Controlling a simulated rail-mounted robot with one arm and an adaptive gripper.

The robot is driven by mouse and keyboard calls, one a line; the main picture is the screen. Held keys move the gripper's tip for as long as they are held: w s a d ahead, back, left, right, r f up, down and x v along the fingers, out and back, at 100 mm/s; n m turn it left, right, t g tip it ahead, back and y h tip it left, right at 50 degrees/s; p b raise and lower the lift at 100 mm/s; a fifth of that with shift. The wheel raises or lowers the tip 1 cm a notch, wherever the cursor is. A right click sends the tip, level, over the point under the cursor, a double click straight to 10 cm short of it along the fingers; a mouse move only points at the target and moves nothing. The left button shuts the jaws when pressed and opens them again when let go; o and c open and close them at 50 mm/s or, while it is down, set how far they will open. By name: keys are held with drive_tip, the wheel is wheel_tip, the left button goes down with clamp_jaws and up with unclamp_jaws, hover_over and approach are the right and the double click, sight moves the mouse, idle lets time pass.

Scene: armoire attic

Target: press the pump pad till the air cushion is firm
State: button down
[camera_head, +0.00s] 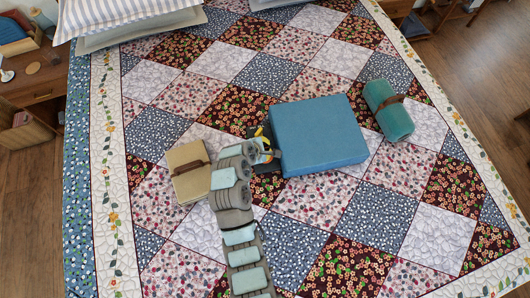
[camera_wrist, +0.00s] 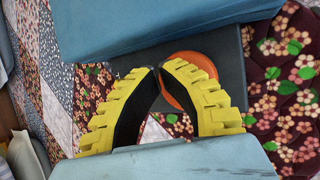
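The air cushion (camera_head: 322,135) is a blue block lying on the bed, and its side fills the top of the wrist view (camera_wrist: 130,25). The pump pad (camera_wrist: 229,62) is a dark flat plate beside the cushion with an orange disc (camera_wrist: 190,56) on it. My gripper (camera_wrist: 158,70) has yellow ribbed fingers with black inner faces. Its tips come together over the disc, with nothing seen between them, and the right finger hides part of it. I cannot tell whether they touch. In the head view my gripper (camera_head: 266,150) is at the cushion's left edge and hides much of the pad.
A beige strapped bundle (camera_head: 186,165) lies just left of my arm. A teal roll with a brown strap (camera_head: 392,120) lies right of the cushion. Pillows (camera_head: 130,15) are at the top left. The patchwork quilt (camera_head: 330,225) is clear in front of the cushion.

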drive_tip(key=shift+f, duration=0.95)
idle(1.2)
drive_tip(key=shift+r, duration=0.1)
drive_tip(key=shift+r+p, duration=0.9)
drive_tip(key=shift+r, duration=0.45)
drive_tip(key=shift+r, duration=0.1)
drive_tip(key=shift+r+p, duration=1.9)
drive_tip(key=shift+r, duration=0.55)
drive_tip(key=shift+a+b, duration=0.1)
drive_tip(key=shift+b, duration=0.2)
idle(0.9)
